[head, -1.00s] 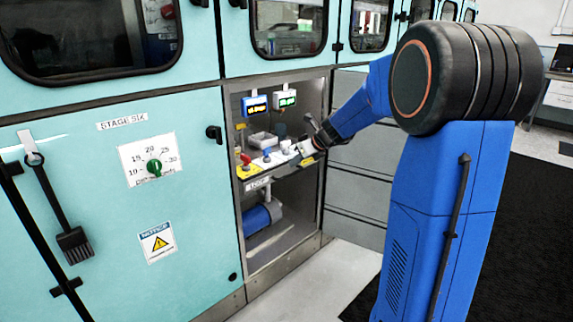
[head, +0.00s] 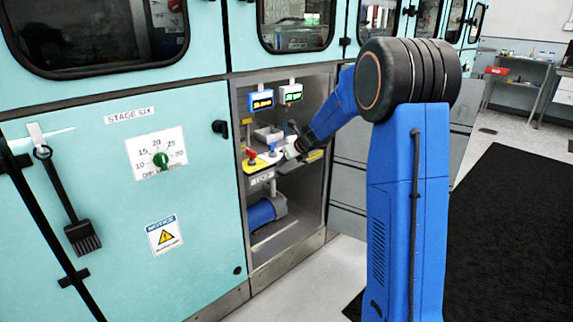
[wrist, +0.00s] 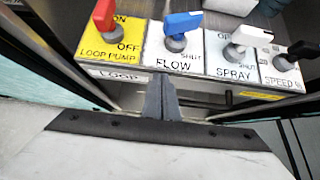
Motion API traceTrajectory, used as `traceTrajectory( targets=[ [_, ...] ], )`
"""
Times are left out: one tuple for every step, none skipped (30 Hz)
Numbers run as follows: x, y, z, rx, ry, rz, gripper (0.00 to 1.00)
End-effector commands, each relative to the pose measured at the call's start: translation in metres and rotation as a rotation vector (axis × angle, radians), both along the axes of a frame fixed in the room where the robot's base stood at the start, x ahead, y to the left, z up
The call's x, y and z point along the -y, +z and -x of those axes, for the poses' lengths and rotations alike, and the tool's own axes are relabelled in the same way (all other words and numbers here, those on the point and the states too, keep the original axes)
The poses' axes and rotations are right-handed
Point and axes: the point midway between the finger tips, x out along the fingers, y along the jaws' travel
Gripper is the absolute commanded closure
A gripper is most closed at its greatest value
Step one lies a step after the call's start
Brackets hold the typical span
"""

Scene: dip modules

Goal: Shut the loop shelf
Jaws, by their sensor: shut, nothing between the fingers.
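The loop shelf (head: 262,179) is a shelf with a LOOP label on its front edge, inside an open grey bay. In the wrist view its front edge (wrist: 118,75) runs across the upper part, below a row of coloured valve plates. My gripper (wrist: 160,88) is shut and empty, its fingertips at that front edge, just right of the LOOP label. I cannot tell whether they touch it. In the head view my gripper (head: 291,150) is small, at the right part of the shelf. How far the shelf sticks out is unclear.
On the shelf stand a red pump handle (wrist: 104,14), a blue flow handle (wrist: 182,22), a white spray handle (wrist: 252,36) and a black speed handle (wrist: 302,49). A blue cylinder (head: 262,213) lies below. The bay's side walls are close; the floor in front is clear.

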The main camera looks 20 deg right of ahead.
Motion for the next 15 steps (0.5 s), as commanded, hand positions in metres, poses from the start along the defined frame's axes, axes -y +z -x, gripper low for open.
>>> traceTrajectory(
  targets=[
    [0.0,0.0,-0.001,0.0,0.0,0.0,1.0],
    [0.0,0.0,-0.001,0.0,0.0,0.0,1.0],
    [0.0,0.0,-0.001,0.0,0.0,0.0,1.0],
    [0.0,0.0,-0.001,0.0,0.0,0.0,1.0],
    [0.0,0.0,-0.001,0.0,0.0,0.0,1.0],
    [0.0,0.0,-0.001,0.0,0.0,0.0,1.0],
    [0.0,0.0,-0.001,0.0,0.0,0.0,1.0],
    [0.0,0.0,-0.001,0.0,0.0,0.0,1.0],
    [0.0,0.0,-0.001,0.0,0.0,0.0,1.0],
    [-0.001,0.0,-0.001,0.0,0.001,-0.001,1.0],
    [-0.001,0.0,-0.003,0.0,0.001,-0.001,1.0],
    [-0.002,-0.001,-0.006,-0.001,0.001,0.0,1.0],
    [-0.004,-0.001,-0.009,-0.001,0.003,0.0,1.0],
    [-0.005,-0.001,-0.013,-0.002,0.003,0.001,1.0],
    [-0.008,-0.001,-0.02,-0.002,0.004,0.001,1.0]
  ],
)
